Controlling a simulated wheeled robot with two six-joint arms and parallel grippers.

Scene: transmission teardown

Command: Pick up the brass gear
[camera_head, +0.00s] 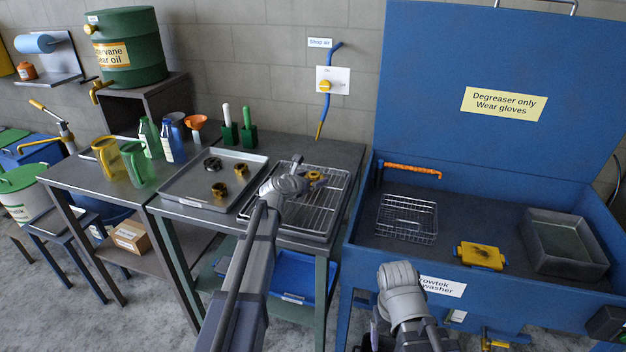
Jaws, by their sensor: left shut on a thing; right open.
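My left gripper (308,182) is over the wire rack (288,213) on the metal bench, shut on a small brass-coloured gear (315,175). The gripper partly hides the gear, and I cannot tell whether the gear touches the rack. Two more dirty brass-coloured parts (219,189) (241,170) and a dark ring (212,164) lie on the grey tray (180,194) to the left. My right gripper (372,338) is low in front of the blue parts washer, open, with its fingers mostly hidden by its wrist.
The blue washer (480,285) holds a wire basket (407,220), a yellow block (481,255) and a grey pan (565,243). Jugs (137,163), bottles and a funnel (195,122) stand left of and behind the tray. A blue air hose (326,100) hangs on the wall.

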